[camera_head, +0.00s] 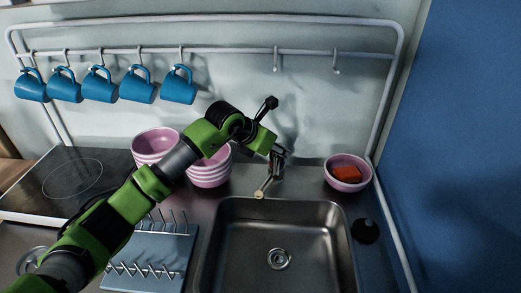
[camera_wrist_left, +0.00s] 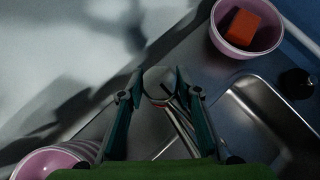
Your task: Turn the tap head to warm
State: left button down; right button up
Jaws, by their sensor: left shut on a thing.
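My left arm reaches in from the left, with my left gripper (camera_head: 278,150) at the top of the tap. In the left wrist view, the two fingers of my left gripper (camera_wrist_left: 160,97) stand on either side of the round tap head (camera_wrist_left: 158,80), closed on it. A small red mark shows on the tap head, and the spout runs down to the right. In the head view, my gripper and wrist mostly hide the tap head. My right gripper is not in view.
The empty sink (camera_head: 230,255) lies in front of the tap. A pink bowl with a red-orange sponge (camera_head: 346,174) stands to the right. Stacked pink bowls (camera_head: 210,172) stand left, near a dish rack (camera_head: 150,265). Blue mugs (camera_head: 138,85) hang from a rail above.

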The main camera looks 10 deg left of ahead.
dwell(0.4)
pick_arm(q)
jog(key=c, duration=1.5)
grip_release()
jog(key=shift+o, duration=0.2)
jog(key=v, duration=1.2)
